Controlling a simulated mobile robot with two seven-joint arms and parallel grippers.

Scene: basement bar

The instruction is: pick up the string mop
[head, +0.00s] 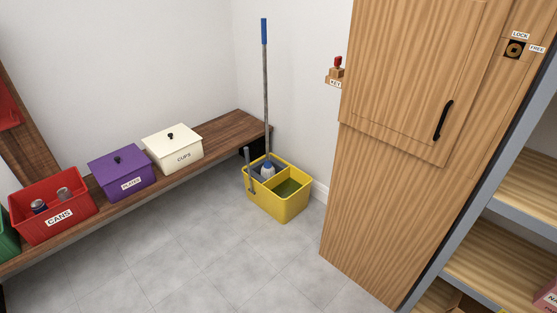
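The string mop (266,90) stands upright in a yellow bucket (279,209) in the corner of the room. Its long grey handle has a blue grip at the top. A white and blue part (267,170) shows at its foot inside the bucket, but I cannot see its strings clearly. The bucket has two compartments, and the right one holds dark greenish liquid. The mop stands in the left one, next to a grey lever. Neither of my grippers is in the head view.
A wooden bench (225,128) along the left wall carries a red CANS bin (25,224), a purple box (122,174) and a cream CUPS box (172,147). A tall wooden cabinet (375,200) and shelves (510,250) stand at the right. The grey floor (215,250) before the bucket is clear.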

